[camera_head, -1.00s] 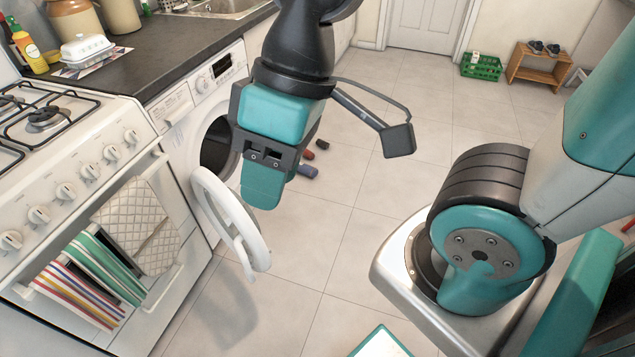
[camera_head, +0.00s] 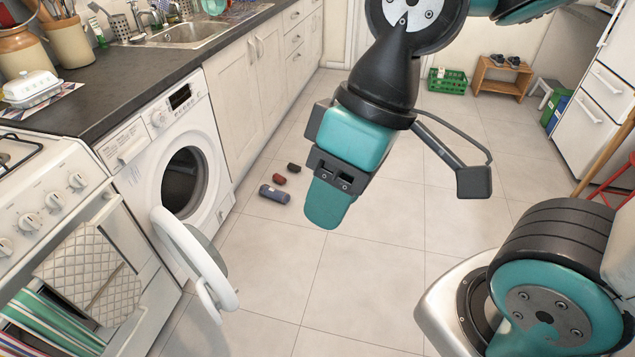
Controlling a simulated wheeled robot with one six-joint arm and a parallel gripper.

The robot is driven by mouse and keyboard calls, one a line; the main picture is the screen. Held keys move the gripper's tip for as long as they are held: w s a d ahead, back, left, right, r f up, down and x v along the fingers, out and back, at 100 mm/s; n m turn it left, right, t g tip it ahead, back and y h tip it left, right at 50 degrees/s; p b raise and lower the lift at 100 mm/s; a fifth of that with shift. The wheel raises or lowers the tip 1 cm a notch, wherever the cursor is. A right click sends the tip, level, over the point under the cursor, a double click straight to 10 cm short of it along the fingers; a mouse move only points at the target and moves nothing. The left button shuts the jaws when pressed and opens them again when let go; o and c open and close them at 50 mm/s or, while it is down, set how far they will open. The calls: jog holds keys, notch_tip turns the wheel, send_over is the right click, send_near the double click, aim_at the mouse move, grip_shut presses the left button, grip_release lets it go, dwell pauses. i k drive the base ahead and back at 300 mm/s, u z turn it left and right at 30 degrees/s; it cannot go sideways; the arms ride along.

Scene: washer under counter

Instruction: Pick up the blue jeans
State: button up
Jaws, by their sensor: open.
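A small rolled blue bundle (camera_head: 275,194) lies on the tiled floor in front of the cupboards, just right of the washer; it looks like the blue jeans, though it is too small to be certain. My gripper (camera_head: 328,207) hangs high above the floor, pointing down, to the right of the bundle in the picture and apart from it. It is open, and nothing shows in it. The gap between its fingers is hidden from this angle.
A dark red bundle (camera_head: 279,180) and a dark brown one (camera_head: 294,168) lie close behind the blue one. The washer (camera_head: 138,170) has its round door (camera_head: 194,262) swung open into the floor space. A green crate (camera_head: 447,81) stands far back. The middle floor is clear.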

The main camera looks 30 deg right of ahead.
aim_at(284, 197)
jog(key=z, duration=0.8)
jog(key=i, duration=1.05)
jog(key=z, duration=0.65)
jog(key=i, duration=1.4)
jog(key=u, duration=0.65)
jog(key=i, duration=0.8)
jog(key=u, duration=1.3)
jog(key=i, duration=0.5)
jog(key=u, duration=0.5)
